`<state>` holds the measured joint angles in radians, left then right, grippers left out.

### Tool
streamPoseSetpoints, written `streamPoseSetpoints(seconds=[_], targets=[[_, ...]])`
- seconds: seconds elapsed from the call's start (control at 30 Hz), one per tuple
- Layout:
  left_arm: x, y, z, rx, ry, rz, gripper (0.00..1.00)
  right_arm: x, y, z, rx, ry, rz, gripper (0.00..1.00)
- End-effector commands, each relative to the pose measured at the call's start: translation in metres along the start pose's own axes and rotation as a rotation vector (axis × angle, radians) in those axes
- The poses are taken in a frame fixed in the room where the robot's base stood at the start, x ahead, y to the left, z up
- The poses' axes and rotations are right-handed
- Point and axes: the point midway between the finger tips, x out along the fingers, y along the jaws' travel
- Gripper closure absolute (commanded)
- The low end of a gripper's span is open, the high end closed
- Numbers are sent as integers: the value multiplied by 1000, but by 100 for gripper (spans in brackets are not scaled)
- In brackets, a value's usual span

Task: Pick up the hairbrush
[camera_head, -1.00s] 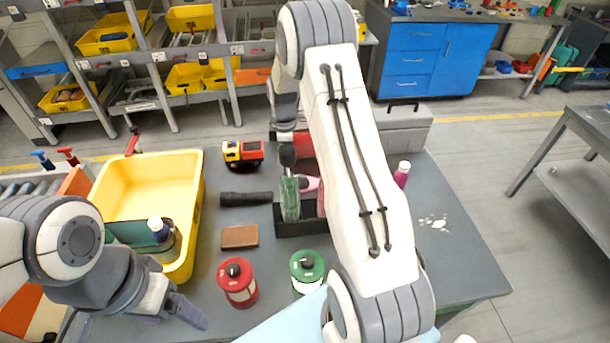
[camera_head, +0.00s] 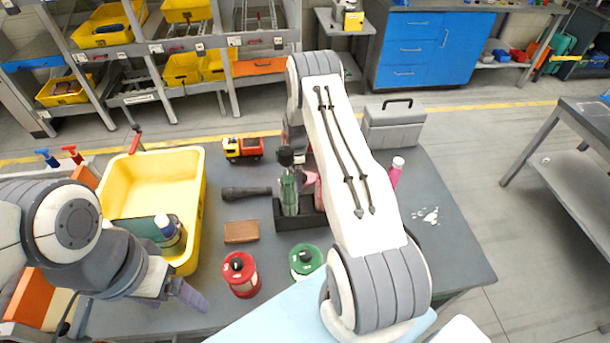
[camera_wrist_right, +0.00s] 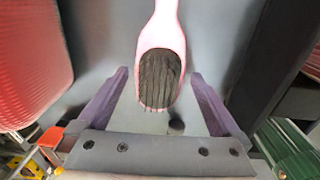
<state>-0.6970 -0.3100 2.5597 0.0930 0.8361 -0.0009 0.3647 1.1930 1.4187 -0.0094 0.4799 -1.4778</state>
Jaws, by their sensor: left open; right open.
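The pink hairbrush (camera_wrist_right: 166,32) with dark bristles shows large in the right wrist view. Its bristled head lies between the open fingers of my right gripper (camera_wrist_right: 160,78), with a gap on each side. In the head view only a bit of the pink hairbrush (camera_head: 311,181) shows by the black caddy (camera_head: 287,222); my right arm hides the rest. My right gripper is mostly hidden there. My left gripper (camera_head: 187,296) hangs over the table's front left, in front of the yellow bin (camera_head: 196,190), apart from the hairbrush.
A green bottle (camera_head: 289,195) stands in the caddy. A dark flashlight (camera_head: 246,193), a brown wallet-like block (camera_head: 241,232), red (camera_head: 241,275) and green (camera_head: 306,262) canisters, a toy truck (camera_head: 243,149) and a pink bottle (camera_head: 395,172) are around it. The table's right side is mostly clear.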

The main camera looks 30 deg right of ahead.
Motion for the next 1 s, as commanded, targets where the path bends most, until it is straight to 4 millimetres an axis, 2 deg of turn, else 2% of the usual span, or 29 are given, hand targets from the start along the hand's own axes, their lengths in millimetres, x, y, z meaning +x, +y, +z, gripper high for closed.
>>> streamPoseSetpoints(seconds=[0.3, 0.37, 0.5, 0.83, 1.0], targets=[[-2, 0, 0, 1, 0, 0, 19, 7, 0, 0, 0, 0, 1, 0], [-2, 0, 0, 1, 0, 0, 19, 7, 0, 0, 1, 0, 1, 19], [-2, 0, 0, 0, 0, 0, 19, 7, 0, 0, 1, 0, 1, 73], [-1, 0, 0, 0, 0, 0, 19, 4, 1, 0, 1, 0, 2, 73], [5, 0, 0, -1, 0, 0, 19, -9, 2, 0, 0, 0, 4, 73]])
